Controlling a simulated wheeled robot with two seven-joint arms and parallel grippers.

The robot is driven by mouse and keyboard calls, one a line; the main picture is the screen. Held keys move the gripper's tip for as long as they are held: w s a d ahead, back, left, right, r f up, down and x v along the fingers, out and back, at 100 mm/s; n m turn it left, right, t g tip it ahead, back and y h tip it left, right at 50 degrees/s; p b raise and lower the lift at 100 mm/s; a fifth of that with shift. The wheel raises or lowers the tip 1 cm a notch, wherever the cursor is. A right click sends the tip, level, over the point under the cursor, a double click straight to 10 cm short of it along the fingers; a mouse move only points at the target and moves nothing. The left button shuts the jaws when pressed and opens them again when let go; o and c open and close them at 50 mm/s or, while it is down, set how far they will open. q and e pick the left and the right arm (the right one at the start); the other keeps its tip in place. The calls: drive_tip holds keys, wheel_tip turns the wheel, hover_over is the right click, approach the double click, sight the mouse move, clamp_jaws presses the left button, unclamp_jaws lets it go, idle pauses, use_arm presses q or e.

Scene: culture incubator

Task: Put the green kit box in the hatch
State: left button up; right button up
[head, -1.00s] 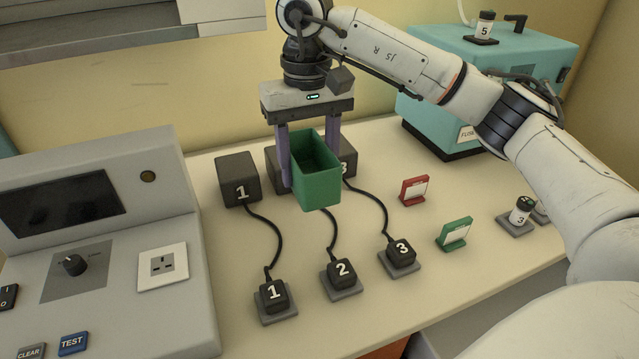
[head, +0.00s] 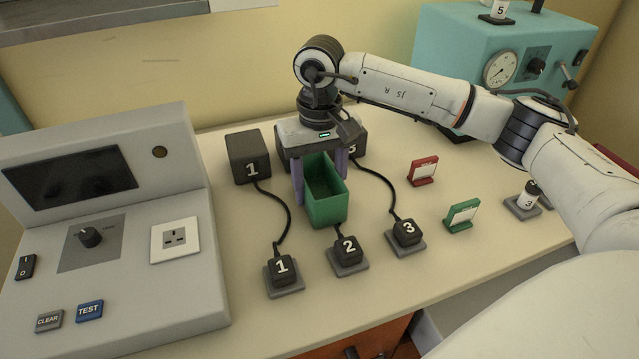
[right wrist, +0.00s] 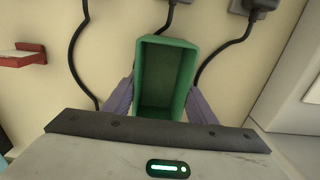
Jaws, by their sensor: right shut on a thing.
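The green kit box (head: 326,208) is an open-topped, empty box, upright over the table behind plug 2. My right gripper (head: 321,184) is shut on it from above, with a purple finger on either side. In the right wrist view the box (right wrist: 163,75) sits between the two fingers, its inside facing the camera. I cannot tell whether its bottom touches the table. No hatch can be clearly made out. My left gripper is not in view.
Black block 1 (head: 248,157) stands left of the gripper; plugs 1 (head: 282,269), 2 (head: 348,249) and 3 (head: 406,232) lie in front on cables. Red (head: 423,170) and green (head: 462,215) card stands are to the right. A grey console (head: 190,285) fills the left; a teal machine (head: 450,65) stands back right.

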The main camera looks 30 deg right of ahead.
drive_tip(key=shift+f, duration=0.15)
drive_tip(key=o, duration=1.1)
